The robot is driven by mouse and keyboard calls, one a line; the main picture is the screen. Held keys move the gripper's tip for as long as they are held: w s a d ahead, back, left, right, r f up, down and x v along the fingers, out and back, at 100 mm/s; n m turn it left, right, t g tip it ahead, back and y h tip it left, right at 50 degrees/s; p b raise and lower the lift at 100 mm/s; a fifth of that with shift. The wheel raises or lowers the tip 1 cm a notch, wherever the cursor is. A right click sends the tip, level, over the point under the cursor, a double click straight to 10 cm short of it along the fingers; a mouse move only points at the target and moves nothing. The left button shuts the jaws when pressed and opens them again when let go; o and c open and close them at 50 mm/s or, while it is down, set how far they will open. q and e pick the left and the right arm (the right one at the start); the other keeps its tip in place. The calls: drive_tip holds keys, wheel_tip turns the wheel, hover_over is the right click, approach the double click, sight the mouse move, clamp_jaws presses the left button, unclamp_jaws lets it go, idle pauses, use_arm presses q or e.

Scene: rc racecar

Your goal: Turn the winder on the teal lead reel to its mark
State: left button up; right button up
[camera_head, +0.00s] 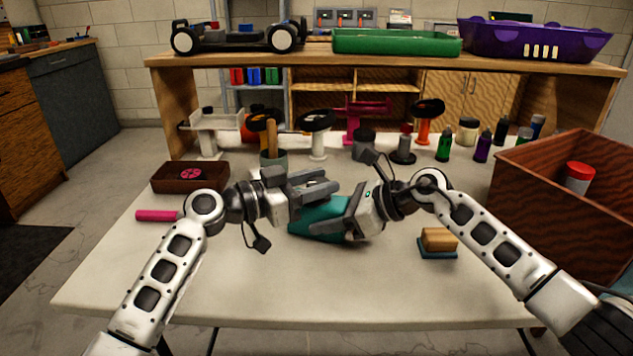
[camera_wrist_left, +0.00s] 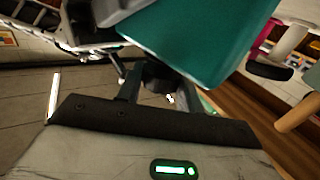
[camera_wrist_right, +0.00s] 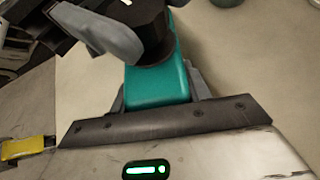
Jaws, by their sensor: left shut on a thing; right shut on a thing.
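The teal lead reel (camera_head: 316,222) is held between my two grippers over the middle of the table. My right gripper (camera_head: 345,217) is shut on its teal body, which shows between the fingers in the right wrist view (camera_wrist_right: 158,88). My left gripper (camera_head: 318,186) is at the reel's upper side, its grey fingers shut at the dark winder (camera_wrist_right: 150,35). The left wrist view shows the teal body (camera_wrist_left: 205,40) close up, with a dark part below it between the fingers. The mark cannot be made out, and the fingers hide much of the winder.
A wooden-topped sponge or block (camera_head: 439,239) lies right of the grippers. A brown box (camera_head: 545,215) stands at the right, and a brown tray (camera_head: 185,182) at the left. Stands and bottles line the back. The front of the white table (camera_head: 300,290) is clear.

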use_arm(q)
drive_tip(key=shift+g, duration=0.3)
use_arm(e)
drive_tip(key=shift+f, duration=0.25)
use_arm(q)
drive_tip(key=shift+w+m+g+h, duration=0.1)
drive_tip(key=shift+m+g+h, duration=0.45)
drive_tip(key=shift+m+g, duration=1.2)
drive_tip(key=shift+w+m+g+h, duration=0.1)
drive_tip(key=shift+m+g+h, duration=0.45)
drive_tip(key=shift+m+g, duration=1.2)
drive_tip(key=shift+n+g, duration=0.5)
drive_tip(key=shift+g, duration=0.3)
drive_tip(key=shift+s+f+g, duration=0.1)
drive_tip(key=shift+s+g, duration=0.05)
drive_tip(key=shift+g, duration=0.15)
drive_tip(key=o, duration=1)
drive_tip(key=shift+a, duration=0.1)
drive_tip(key=a, duration=1.1)
drive_tip(key=shift+w+a, duration=0.3)
drive_tip(key=shift+a, duration=0.1)
